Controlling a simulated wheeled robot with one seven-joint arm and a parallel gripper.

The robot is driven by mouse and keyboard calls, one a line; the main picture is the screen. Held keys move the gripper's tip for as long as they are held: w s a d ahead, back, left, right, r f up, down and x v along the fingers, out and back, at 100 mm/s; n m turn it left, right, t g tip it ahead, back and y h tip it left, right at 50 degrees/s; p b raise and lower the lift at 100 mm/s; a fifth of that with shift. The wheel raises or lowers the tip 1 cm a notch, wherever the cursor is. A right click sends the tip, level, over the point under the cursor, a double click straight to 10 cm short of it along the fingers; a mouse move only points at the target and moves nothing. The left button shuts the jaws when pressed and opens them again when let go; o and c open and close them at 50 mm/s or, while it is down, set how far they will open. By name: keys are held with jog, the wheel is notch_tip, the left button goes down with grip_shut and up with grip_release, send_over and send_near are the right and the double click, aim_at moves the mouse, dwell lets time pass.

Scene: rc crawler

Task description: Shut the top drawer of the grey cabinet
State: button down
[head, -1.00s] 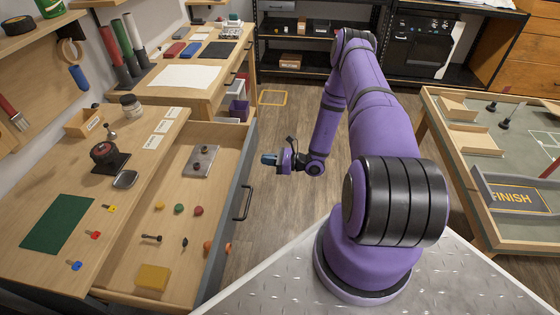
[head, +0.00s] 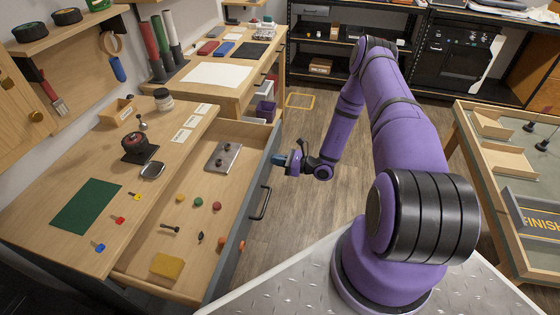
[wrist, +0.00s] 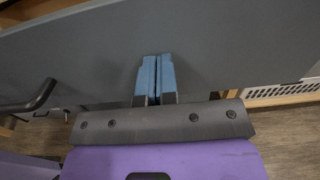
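The top drawer (head: 222,184) of the cabinet stands pulled out below the wooden worktop. Its grey front panel (head: 234,231) has a dark bar handle (head: 264,203). The panel fills much of the wrist view (wrist: 230,50), with the handle (wrist: 38,98) at the left edge. My gripper (head: 278,160) is on the outer side of the panel, beyond the handle toward the drawer's far end. In the wrist view its blue fingers (wrist: 156,80) are together, with nothing between them, pointing at the panel. I cannot tell whether the fingertips touch it.
The drawer holds a metal plate (head: 223,156), a yellow sponge-like block (head: 165,265) and several small coloured items. A table with a FINISH sign (head: 537,210) stands right. Floor (head: 300,200) beside the drawer is clear.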

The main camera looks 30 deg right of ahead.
aim_at(211, 155)
jog(key=x, duration=2.7)
jog(key=shift+f, duration=0.1)
jog(key=shift+w+a, duration=0.3)
jog(key=shift+r, duration=0.25)
